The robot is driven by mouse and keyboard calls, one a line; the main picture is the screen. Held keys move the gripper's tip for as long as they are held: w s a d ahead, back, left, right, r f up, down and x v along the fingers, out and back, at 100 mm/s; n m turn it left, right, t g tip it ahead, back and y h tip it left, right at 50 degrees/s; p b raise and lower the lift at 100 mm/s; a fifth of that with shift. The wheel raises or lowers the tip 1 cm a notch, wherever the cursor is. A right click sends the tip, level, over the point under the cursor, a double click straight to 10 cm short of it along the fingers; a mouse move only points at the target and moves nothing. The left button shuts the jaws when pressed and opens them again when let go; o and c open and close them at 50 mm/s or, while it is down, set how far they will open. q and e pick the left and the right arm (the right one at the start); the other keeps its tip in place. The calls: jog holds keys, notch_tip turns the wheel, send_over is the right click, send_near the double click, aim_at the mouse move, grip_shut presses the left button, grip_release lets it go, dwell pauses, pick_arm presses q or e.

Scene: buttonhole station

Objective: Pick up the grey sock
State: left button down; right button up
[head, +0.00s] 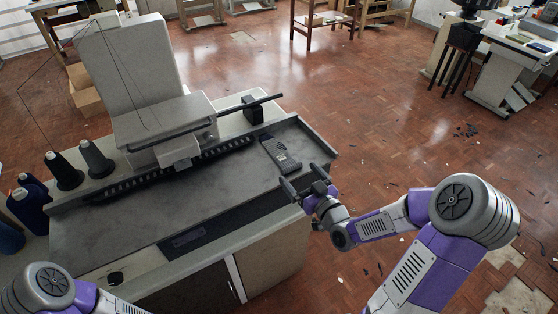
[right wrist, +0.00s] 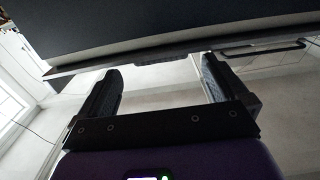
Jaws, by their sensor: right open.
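My right gripper (head: 304,181) is at the front right corner of the grey worktable (head: 200,195) in the head view. Its two fingers are apart with nothing between them. In the right wrist view the open fingers (right wrist: 162,70) also show empty, with a dark surface across the top of the picture. My left gripper is out of view; only part of my left arm shows at the bottom left.
A large pale machine (head: 160,118) stands at the table's back. Dark thread cones (head: 64,170) stand at the left. The table's front middle is bare.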

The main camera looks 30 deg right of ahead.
aim_at(294, 168)
jog(key=shift+w, duration=0.15)
jog(key=w, duration=0.2)
jog(key=w+b, duration=0.1)
jog(key=w, duration=0.3)
jog(key=shift+a+b, duration=0.3)
jog(key=shift+c, duration=0.5)
jog(key=shift+r, duration=0.1)
jog(key=c, duration=0.9)
